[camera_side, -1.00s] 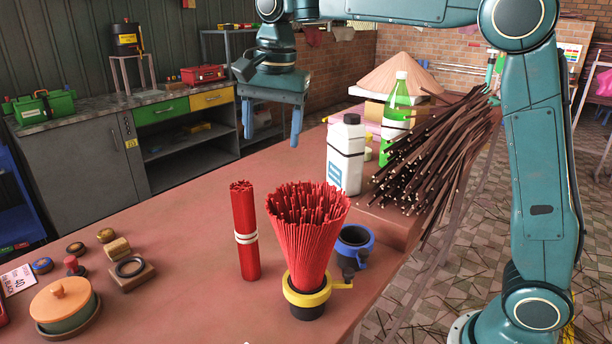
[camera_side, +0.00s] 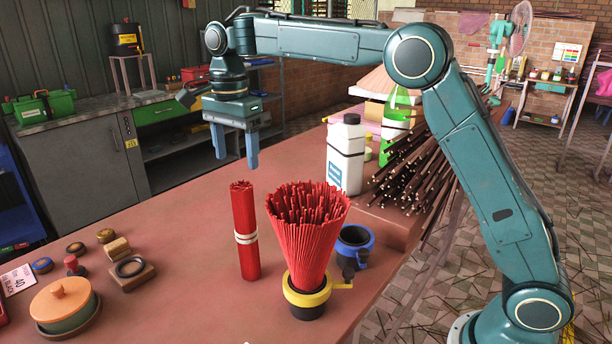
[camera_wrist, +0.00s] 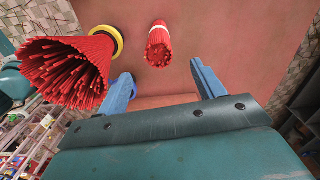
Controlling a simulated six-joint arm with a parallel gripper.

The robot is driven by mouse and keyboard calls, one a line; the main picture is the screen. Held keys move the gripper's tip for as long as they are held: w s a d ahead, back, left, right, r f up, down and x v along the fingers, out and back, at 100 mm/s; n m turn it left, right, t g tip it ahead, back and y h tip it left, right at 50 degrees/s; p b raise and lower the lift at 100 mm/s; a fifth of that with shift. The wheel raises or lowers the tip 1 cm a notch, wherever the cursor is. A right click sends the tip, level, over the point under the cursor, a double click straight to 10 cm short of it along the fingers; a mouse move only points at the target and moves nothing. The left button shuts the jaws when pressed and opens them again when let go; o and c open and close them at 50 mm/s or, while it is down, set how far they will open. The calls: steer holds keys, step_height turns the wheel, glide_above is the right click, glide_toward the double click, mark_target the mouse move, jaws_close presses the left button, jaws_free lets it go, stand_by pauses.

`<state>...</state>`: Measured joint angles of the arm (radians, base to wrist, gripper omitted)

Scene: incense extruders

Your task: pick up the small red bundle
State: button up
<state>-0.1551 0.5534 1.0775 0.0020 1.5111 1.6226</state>
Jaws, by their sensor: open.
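The small red bundle (camera_side: 244,218) stands upright on the table, a slim bunch of red sticks with a white band around its middle. It also shows in the wrist view (camera_wrist: 158,50), beyond the fingertips and roughly between their lines. My gripper (camera_side: 236,162) is open and empty, its fingers pointing down. In the side view it hangs above and behind the small bundle, apart from it. A larger, flared red bundle (camera_side: 306,225) stands in a black holder with a yellow ring (camera_side: 307,292), just right of the small one. It also shows at the left of the wrist view (camera_wrist: 65,70).
A blue-ringed black cup (camera_side: 354,243), a white bottle (camera_side: 345,155) and a pile of dark sticks (camera_side: 412,170) stand to the right. A lidded pot (camera_side: 64,305) and small pieces lie at the left. The table (camera_side: 180,225) left of the small bundle is clear.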

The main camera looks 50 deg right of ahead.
mark_target(240, 186)
steer(key=shift+f, duration=3.8)
steer(key=shift+s+d+f, duration=0.1)
steer(key=shift+f, duration=2.5)
steer(key=c, duration=1.4)
jaws_close()
steer(key=shift+r, duration=0.1)
